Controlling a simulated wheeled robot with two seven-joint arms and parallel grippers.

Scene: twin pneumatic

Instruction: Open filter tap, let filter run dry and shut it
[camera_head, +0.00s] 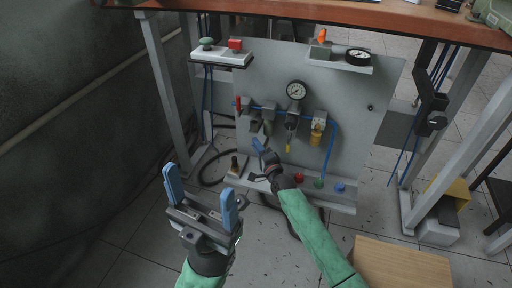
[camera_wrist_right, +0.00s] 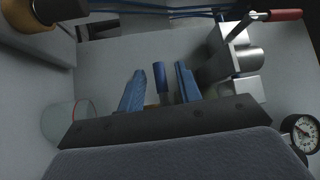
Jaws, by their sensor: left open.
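The grey pneumatic panel (camera_head: 350,130) stands under the table, with a row of grey units, blue hoses and a round gauge (camera_head: 296,90). My right gripper (camera_head: 262,150) is in front of the lower part of the units. In the right wrist view my right gripper (camera_wrist_right: 160,88) has its two blue fingers apart, with a small blue tap-like piece (camera_wrist_right: 160,74) between them. I cannot tell whether they touch it. The filter bowl is hard to make out. My left gripper (camera_head: 200,194) is open and empty, in front of the panel at lower left.
A red-handled valve (camera_head: 238,103) sits left of the units. Red (camera_head: 299,177), green (camera_head: 318,183) and blue (camera_head: 340,187) buttons line the panel's lower ledge. A wooden box (camera_head: 400,265) stands at lower right. A clear cup (camera_wrist_right: 70,122) shows in the wrist view.

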